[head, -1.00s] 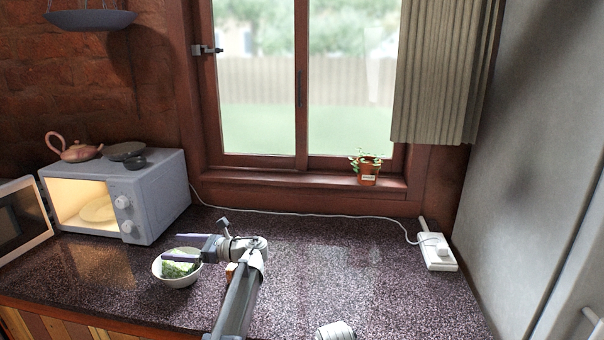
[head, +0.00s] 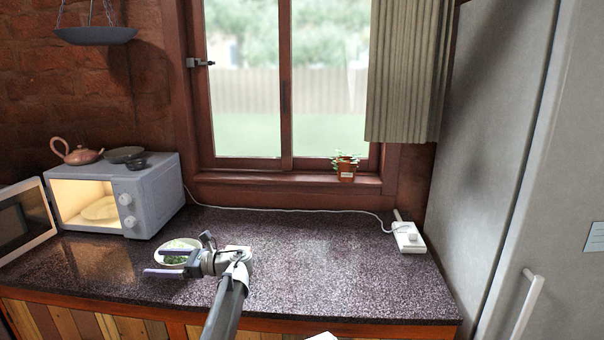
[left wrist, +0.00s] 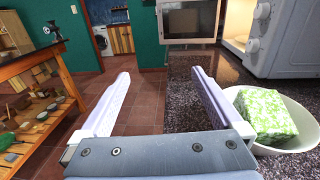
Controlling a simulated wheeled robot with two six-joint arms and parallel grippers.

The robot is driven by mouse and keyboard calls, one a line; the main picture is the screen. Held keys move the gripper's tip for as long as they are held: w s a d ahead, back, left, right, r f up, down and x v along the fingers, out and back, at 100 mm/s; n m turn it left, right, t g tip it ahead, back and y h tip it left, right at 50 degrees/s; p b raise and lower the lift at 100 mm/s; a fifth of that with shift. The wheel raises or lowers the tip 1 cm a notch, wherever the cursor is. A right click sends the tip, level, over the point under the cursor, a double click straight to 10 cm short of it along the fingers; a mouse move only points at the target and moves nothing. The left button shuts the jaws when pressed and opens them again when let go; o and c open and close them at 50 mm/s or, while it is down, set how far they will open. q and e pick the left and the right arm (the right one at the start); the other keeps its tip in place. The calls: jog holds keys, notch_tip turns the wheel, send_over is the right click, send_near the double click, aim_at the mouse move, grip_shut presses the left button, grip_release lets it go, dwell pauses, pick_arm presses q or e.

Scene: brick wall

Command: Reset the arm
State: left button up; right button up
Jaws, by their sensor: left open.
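My left gripper (head: 155,261) reaches in from the bottom of the head view, its two pale fingers pointing left and apart. It is open, with nothing between the fingers in the left wrist view (left wrist: 160,74). A white bowl (head: 194,242) sits on the counter just behind the gripper, partly hidden by it. The bowl shows at the right of the left wrist view (left wrist: 304,136), outside the fingers. A green-and-white patterned block (left wrist: 264,116) lies in it.
An open, lit microwave (head: 150,200) stands at the back left of the counter (head: 330,270). A white power strip (head: 408,238) lies at the right, near the grey fridge (head: 510,150). A potted plant (head: 346,170) stands on the sill. The counter's middle right is clear.

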pick_arm(q)
jog(key=s+d+f+n+h+p, duration=0.2)
jog(key=s+d+f+n+h, duration=0.2)
jog(key=s+d, duration=0.5)
jog(key=s+d+f+n+h+p, duration=0.1)
jog(key=s+d+f+n+h, duration=0.4)
jog(key=s+d, duration=0.4)
jog(key=s+d+f+n+h+p, duration=0.2)
jog(key=s+d+f+n+h, duration=0.3)
jog(key=d, duration=0.9)
jog(key=s+f+h, duration=0.2)
jog(key=s, duration=0.2)
jog(key=shift+d+h+p, duration=0.15)
jog(key=shift+h+p, duration=0.15)
